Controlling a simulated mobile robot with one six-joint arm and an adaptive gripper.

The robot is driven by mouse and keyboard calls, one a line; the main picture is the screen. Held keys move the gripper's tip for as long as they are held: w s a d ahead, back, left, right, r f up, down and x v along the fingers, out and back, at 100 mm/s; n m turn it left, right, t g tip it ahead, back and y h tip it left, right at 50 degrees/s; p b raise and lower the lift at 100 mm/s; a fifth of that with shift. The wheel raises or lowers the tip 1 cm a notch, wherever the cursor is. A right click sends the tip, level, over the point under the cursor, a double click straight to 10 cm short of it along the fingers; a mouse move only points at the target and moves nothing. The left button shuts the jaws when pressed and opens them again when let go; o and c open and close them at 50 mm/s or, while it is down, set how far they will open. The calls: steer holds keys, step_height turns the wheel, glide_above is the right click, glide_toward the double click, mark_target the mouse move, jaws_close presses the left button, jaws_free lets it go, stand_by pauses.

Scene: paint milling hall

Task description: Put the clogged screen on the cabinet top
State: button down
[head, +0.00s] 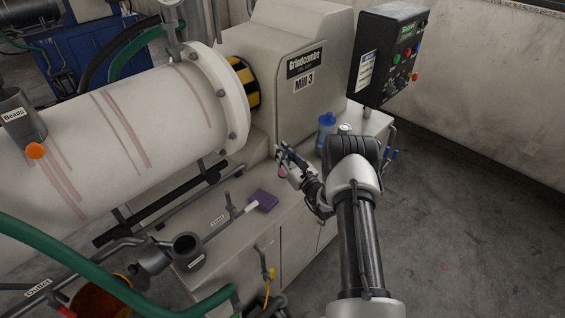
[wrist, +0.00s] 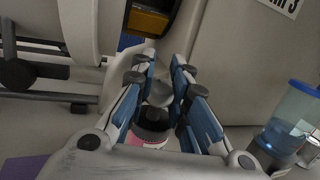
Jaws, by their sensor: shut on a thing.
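In the head view my gripper (head: 281,150) is in front of the mill housing, above the cabinet top (head: 285,222). The cabinet top is pale and partly bare. I cannot tell whether the held thing touches anything.
A blue bottle (head: 326,128) and a small can (head: 345,128) stand at the back right of the cabinet top. A purple item (head: 265,200) lies near its middle. Pipes and a dark round fitting (head: 187,247) are at left. The mill housing (head: 300,30) rises behind.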

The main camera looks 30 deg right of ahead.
steer(key=shift+f+b, duration=0.45)
steer(key=shift+f, duration=1.4)
steer(key=shift+f, duration=0.15)
steer(key=c, duration=1.4)
jaws_free()
